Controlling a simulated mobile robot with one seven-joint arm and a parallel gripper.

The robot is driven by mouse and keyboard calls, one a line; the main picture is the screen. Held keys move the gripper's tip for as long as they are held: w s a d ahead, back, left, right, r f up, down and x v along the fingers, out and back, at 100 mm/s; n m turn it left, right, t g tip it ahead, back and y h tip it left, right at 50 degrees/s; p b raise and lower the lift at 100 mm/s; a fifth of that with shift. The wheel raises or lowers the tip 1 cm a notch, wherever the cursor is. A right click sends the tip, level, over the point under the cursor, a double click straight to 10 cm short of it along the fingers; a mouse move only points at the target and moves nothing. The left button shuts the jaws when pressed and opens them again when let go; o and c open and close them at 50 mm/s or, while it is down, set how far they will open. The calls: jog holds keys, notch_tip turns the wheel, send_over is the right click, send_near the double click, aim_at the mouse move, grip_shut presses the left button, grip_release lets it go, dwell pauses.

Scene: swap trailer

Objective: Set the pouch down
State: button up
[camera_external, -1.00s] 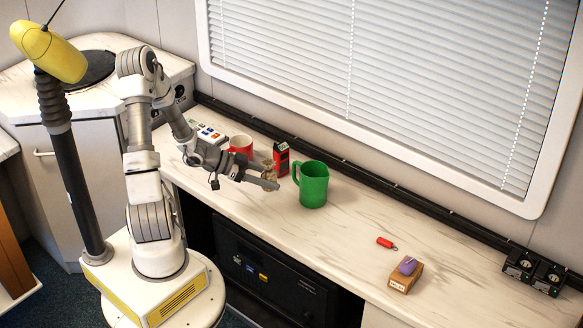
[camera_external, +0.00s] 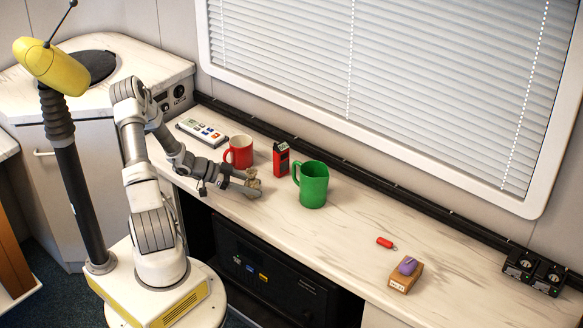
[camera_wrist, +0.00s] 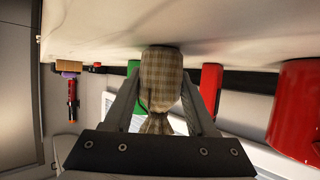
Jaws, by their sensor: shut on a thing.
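The pouch is a small tan plaid bag with a gathered neck. In the external view the pouch (camera_external: 253,179) is at the tip of my gripper (camera_external: 250,185), low over the front part of the counter (camera_external: 340,232). In the wrist view the pouch (camera_wrist: 160,80) sits between the two fingers of my gripper (camera_wrist: 160,100), which are shut on it. Its broad end is at or very near the counter surface (camera_wrist: 220,30); I cannot tell if it touches.
A red mug (camera_external: 239,152), a red device (camera_external: 281,159) and a green mug (camera_external: 313,186) stand behind and right of my gripper. A white keypad device (camera_external: 202,133) lies at left.

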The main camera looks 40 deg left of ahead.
jog(key=shift+f, duration=0.15)
jog(key=o, duration=1.4)
jog(key=shift+c, duration=0.2)
jog(key=shift+r, duration=0.2)
